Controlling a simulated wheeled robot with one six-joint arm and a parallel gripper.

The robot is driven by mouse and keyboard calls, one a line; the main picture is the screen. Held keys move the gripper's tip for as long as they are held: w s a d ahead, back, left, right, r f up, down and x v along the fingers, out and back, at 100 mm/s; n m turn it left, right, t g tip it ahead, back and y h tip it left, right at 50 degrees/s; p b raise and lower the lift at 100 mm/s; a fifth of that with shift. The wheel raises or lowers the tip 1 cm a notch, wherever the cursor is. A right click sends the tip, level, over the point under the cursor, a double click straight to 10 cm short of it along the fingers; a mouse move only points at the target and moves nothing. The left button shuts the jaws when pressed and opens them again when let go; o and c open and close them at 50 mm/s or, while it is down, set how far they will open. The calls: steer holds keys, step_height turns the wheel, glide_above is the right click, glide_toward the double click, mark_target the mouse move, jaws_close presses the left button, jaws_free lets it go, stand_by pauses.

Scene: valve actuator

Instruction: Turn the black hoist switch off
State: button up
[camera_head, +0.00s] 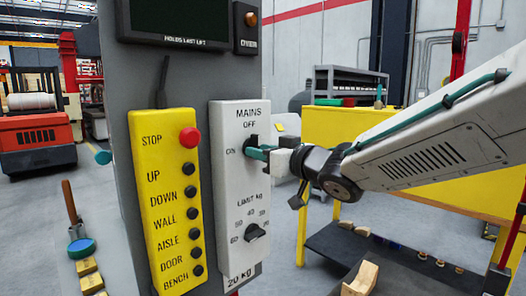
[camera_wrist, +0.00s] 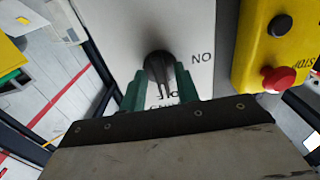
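The black hoist switch (camera_head: 252,140) is a knob on the white MAINS panel (camera_head: 227,190), between the OFF label above and the ON label at its left. In the wrist view the panel is upside down, and the round black switch (camera_wrist: 158,65) shows with its narrow grip edge-on. My gripper (camera_head: 257,152) reaches in from the right, its teal fingers at the panel and partly hiding the switch. In the wrist view my gripper (camera_wrist: 160,72) has one finger on each side of the switch, spread apart. I cannot tell whether they touch it, or exactly where the switch points.
A yellow button box (camera_head: 165,210) with a red STOP button (camera_head: 189,137) hangs left of the panel. A black LIMIT KG knob (camera_head: 255,232) sits lower on the panel. A dark display (camera_head: 178,18) is above. A yellow bench (camera_head: 355,125) stands behind my arm.

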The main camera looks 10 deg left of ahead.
steer(key=v, duration=0.7)
steer(key=shift+s+d, duration=0.25)
steer(key=shift+s, duration=0.05)
steer(key=s+d+f+m+g+h, duration=0.1)
steer(key=d+f+m+h, duration=0.2)
steer(key=d+f+h, duration=0.5)
steer(key=s+d+f+m+g+h, duration=0.1)
steer(key=d+f+m+h, duration=0.3)
steer(key=d, duration=0.6)
steer(key=s+d+f+m+g, duration=0.1)
steer(key=s+d+g, duration=0.1)
steer(key=s, duration=0.6)
steer(key=s+d+f+m+g+h, duration=0.1)
steer(key=s+d+f+g, duration=0.1)
steer(key=s, duration=0.7)
steer(key=s+d+f+m+g, duration=0.1)
steer(key=s+d+g, duration=0.3)
steer(key=s, duration=0.5)
steer(key=shift+d+f+h, duration=0.35)
steer(key=shift+f+h, duration=0.05)
steer(key=shift+f, duration=0.05)
